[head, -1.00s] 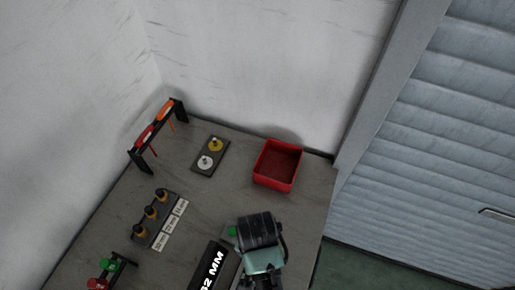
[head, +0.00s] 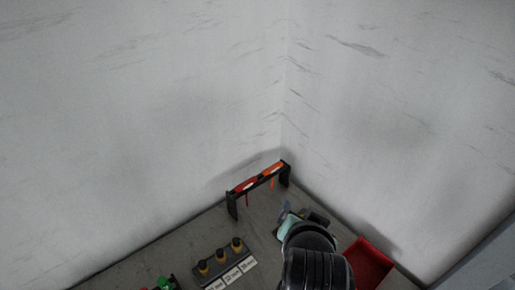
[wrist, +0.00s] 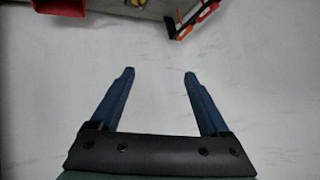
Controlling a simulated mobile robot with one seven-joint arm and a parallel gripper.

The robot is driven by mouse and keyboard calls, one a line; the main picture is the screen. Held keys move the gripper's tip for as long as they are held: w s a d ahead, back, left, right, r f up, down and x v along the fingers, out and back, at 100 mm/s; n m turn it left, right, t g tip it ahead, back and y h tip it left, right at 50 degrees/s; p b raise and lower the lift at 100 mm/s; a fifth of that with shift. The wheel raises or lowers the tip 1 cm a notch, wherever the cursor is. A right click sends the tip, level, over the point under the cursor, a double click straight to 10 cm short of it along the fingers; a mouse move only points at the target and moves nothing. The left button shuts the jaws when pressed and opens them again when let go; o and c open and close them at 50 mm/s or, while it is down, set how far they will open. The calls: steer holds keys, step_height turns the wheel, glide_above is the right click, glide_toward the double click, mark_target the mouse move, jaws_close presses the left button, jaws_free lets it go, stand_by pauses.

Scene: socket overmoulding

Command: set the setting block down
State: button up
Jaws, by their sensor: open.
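My gripper (wrist: 160,73) is open in the wrist view, with nothing between its two blue fingers and pale wall behind them. In the head view my gripper (head: 285,210) is at the back of the bench, in front of the tool rack and left of the red bin. I cannot pick out a setting block with certainty. A dark holder (head: 223,262) carries three black-and-yellow pieces, with white labels along its front. A yellow disc (wrist: 136,2) is cut off at the top of the wrist view. My arm hides much of the plate area in the head view.
A black rack (head: 233,207) with red and orange tools stands near the wall corner; it also shows in the wrist view (wrist: 171,26). The red bin (head: 370,265) is partly behind my arm. Green parts (head: 165,284) are at the lower edge. Walls close the bench's back.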

steer(key=w+a+r+n+t, duration=0.15)
steer(key=r+t, duration=0.35)
steer(key=r, duration=0.9)
steer(key=w+a+r+n+t, duration=0.1)
steer(key=a+r+n+t, duration=0.3)
steer(key=r, duration=0.9)
steer(key=s+a+r+t+y, duration=0.1)
steer(key=s+r+t, duration=0.3)
steer(key=r, duration=0.6)
steer(key=s+a+r+n+t, duration=0.1)
steer(key=s+a+r+t, duration=0.1)
steer(key=s+r+t, duration=0.2)
steer(key=s+r, duration=0.3)
steer(key=r, duration=0.2)
steer(key=shift+a+r+t+y, duration=0.2)
steer(key=shift+r+t+y, duration=0.1)
steer(key=shift+r+y, duration=0.1)
